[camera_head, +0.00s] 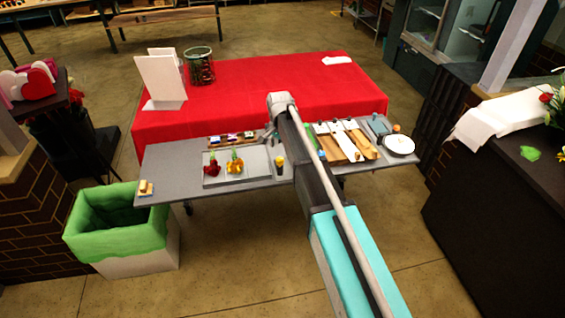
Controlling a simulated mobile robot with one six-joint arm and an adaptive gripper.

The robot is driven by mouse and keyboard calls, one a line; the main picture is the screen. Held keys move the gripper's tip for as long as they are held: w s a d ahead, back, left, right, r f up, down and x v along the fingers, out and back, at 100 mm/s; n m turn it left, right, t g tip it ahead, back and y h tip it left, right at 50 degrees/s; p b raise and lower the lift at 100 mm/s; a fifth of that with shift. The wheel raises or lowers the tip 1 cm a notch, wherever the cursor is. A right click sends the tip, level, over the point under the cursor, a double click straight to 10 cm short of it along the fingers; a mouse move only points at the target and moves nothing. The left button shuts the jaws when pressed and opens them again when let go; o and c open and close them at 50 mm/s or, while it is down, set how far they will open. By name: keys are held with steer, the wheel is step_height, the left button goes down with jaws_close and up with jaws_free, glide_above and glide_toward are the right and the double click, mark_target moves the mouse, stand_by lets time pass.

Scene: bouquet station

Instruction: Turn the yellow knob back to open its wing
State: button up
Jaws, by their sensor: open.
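My arm reaches across the grey table (170,180), and my gripper (268,134) is at its far end, small and partly hidden by the arm, with open jaws. It is above the table near the small tray of coloured pieces. I cannot pick out the yellow knob or its wing with certainty. A small black and yellow upright piece (279,165) stands right of the grey tray, apart from my gripper. Wooden boards with white strips (346,141) and small dark bits lie right of my arm, which hides part of that area.
A grey tray (257,160) holds a red flower (211,166) and a yellow flower (234,165). A narrow tray (216,140) sits behind it. A white plate (399,144) is at the right end. A red-covered table (300,85) stands behind; a green-lined bin (120,235) is front left.

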mark_target(280, 158)
steer(key=shift+f+b, duration=2.45)
steer(key=shift+f, duration=0.3)
steer(key=shift+c, duration=0.3)
jaws_close()
steer(key=shift+d, duration=0.15)
